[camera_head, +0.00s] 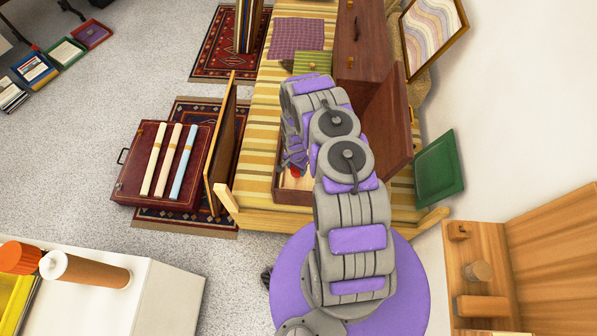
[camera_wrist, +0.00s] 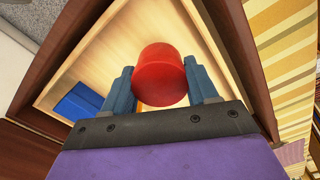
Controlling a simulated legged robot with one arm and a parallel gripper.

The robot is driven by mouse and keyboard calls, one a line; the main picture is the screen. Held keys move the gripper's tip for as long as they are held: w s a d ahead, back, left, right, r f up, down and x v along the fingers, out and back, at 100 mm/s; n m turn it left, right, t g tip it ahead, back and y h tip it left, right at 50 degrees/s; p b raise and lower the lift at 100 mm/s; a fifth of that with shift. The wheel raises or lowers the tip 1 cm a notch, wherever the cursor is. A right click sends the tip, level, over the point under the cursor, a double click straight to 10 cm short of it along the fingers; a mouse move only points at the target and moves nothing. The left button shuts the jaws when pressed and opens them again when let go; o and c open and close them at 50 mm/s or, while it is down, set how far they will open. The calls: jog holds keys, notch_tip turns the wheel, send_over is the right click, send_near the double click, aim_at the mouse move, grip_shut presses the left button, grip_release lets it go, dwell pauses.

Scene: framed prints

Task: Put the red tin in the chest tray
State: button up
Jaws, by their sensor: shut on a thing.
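The red tin (camera_wrist: 160,72) is gripped between the two blue fingers of my gripper (camera_wrist: 162,82) in the wrist view. It is held over the light wooden tray (camera_wrist: 122,42) inside the open dark-wood chest (camera_wrist: 222,38). I cannot tell whether the tin touches the tray floor. A blue block (camera_wrist: 78,102) lies in the tray at the left. In the head view a bit of the red tin (camera_head: 296,171) shows below my wrist, and my arm hides most of the chest and tray. The chest's raised lid (camera_head: 390,125) shows at the right of my arm.
A framed panel (camera_head: 222,145) leans at the left of the striped cloth (camera_head: 258,115). A red case (camera_head: 150,185) with several rolls lies beyond it. Another wooden chest (camera_head: 360,40) stands behind, and a green frame (camera_head: 438,172) leans at the right.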

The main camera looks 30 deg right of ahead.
aim_at(298, 171)
jog(key=f, duration=0.3)
jog(key=f+b, duration=0.1)
jog(key=shift+d+f, duration=0.2)
jog(key=shift+d, duration=0.2)
jog(key=shift+a+r, duration=0.1)
jog(key=o, duration=1)
jog(key=shift+a, duration=0.15)
jog(key=shift+c, duration=0.2)
jog(key=o, duration=0.3)
jog(key=shift+d, duration=0.2)
